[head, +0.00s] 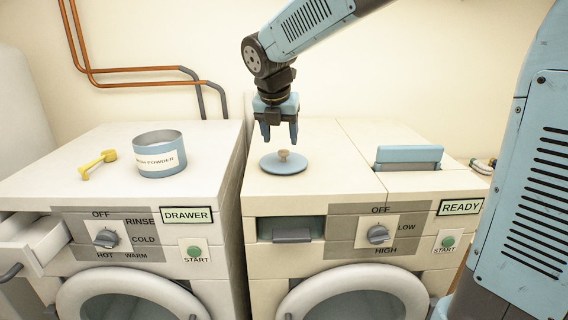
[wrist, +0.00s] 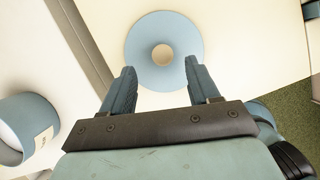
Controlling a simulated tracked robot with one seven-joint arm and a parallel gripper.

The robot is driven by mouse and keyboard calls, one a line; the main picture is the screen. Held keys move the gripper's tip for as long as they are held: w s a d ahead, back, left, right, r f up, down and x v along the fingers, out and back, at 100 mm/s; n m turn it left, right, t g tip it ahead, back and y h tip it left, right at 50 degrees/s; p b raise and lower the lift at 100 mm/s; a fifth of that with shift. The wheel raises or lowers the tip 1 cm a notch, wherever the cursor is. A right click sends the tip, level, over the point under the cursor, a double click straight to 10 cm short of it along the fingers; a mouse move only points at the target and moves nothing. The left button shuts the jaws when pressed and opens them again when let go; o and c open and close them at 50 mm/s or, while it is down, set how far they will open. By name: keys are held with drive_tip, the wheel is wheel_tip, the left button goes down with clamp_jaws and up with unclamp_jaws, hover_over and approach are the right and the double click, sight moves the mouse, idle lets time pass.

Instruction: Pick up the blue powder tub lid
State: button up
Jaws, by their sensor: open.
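The blue powder tub lid (head: 284,164) lies flat on top of the right machine, with a small beige knob at its centre. In the wrist view the lid (wrist: 137,52) sits just beyond the fingertips, its knob roughly centred between them. My gripper (head: 279,138) points down above the lid, its fingers apart and empty. The gripper also shows in the wrist view (wrist: 160,76). The open blue powder tub (head: 160,158), with a white label, stands on the left machine; part of it shows in the wrist view (wrist: 24,122).
A yellow scoop (head: 97,164) lies left of the tub. The left machine (head: 60,165) has a drawer (head: 34,241) pulled out. A raised blue flap (head: 408,155) stands on the right machine (head: 335,180), right of the lid. A narrow gap separates the machines.

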sight(283, 151)
drive_tip(key=shift+x, duration=2.8)
drive_tip(key=shift+s+d, duration=0.15)
drive_tip(key=c, duration=1.1)
